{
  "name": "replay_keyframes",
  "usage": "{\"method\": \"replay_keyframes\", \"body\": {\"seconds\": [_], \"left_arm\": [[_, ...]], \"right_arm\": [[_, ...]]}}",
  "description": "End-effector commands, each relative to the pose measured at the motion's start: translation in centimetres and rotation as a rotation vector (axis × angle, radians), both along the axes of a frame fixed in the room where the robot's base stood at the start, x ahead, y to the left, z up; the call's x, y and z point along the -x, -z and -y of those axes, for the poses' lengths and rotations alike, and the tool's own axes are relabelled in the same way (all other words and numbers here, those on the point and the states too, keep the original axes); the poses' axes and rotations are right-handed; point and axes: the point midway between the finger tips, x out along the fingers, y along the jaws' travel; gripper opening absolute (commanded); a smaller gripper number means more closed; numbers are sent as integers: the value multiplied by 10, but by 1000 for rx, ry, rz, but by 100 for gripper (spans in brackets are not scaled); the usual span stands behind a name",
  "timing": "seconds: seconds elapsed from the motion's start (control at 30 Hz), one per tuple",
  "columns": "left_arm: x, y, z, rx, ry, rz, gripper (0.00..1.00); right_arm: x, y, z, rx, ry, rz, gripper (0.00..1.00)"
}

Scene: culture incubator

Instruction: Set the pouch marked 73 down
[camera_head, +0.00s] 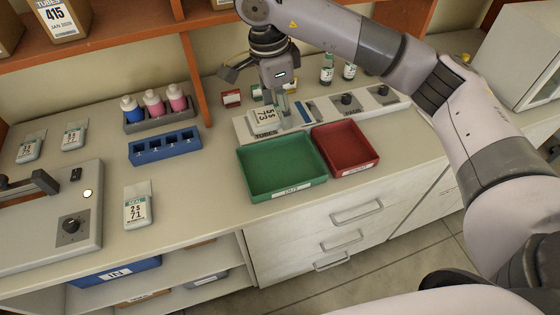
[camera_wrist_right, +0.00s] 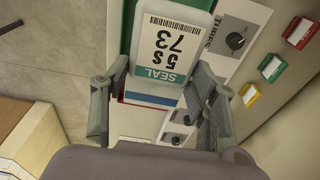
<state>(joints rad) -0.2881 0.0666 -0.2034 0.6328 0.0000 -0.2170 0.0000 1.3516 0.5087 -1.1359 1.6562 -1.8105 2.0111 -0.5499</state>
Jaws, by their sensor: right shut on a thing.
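The pouch marked 73 (camera_head: 264,117) has a white label with a barcode, "5S 73" and a green SEAL band. My right gripper (camera_head: 284,107) is shut on it. In the right wrist view the pouch (camera_wrist_right: 172,38) extends out from between the fingers of the gripper (camera_wrist_right: 160,88), its SEAL end nearest them. In the head view the pouch appears over the white TUBES panel, behind the green tray (camera_head: 244,178). I cannot tell whether it touches anything below. My left gripper is not in view.
A red tray (camera_head: 346,165) stands right of the green one. A blue rack (camera_head: 165,148), a bottle holder (camera_head: 160,120) and a pouch marked 71 (camera_head: 138,208) are to the left. Two more pouches lie farther left. Small vials (camera_head: 327,72) stand behind. Counter left of the green tray is clear.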

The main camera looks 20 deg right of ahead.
Motion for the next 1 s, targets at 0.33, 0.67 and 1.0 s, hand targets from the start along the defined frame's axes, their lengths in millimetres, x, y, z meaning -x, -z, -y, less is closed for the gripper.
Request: {"method": "replay_keyframes", "body": {"seconds": [0.33, 0.67, 1.0], "left_arm": [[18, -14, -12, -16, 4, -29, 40], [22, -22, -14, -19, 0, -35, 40], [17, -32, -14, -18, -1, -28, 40]], "right_arm": [[2, 89, 1, 1, -1, -7, 22], [0, 136, 0, -1, -3, 0, 22], [1, 176, 0, -1, -3, -3, 22]]}}
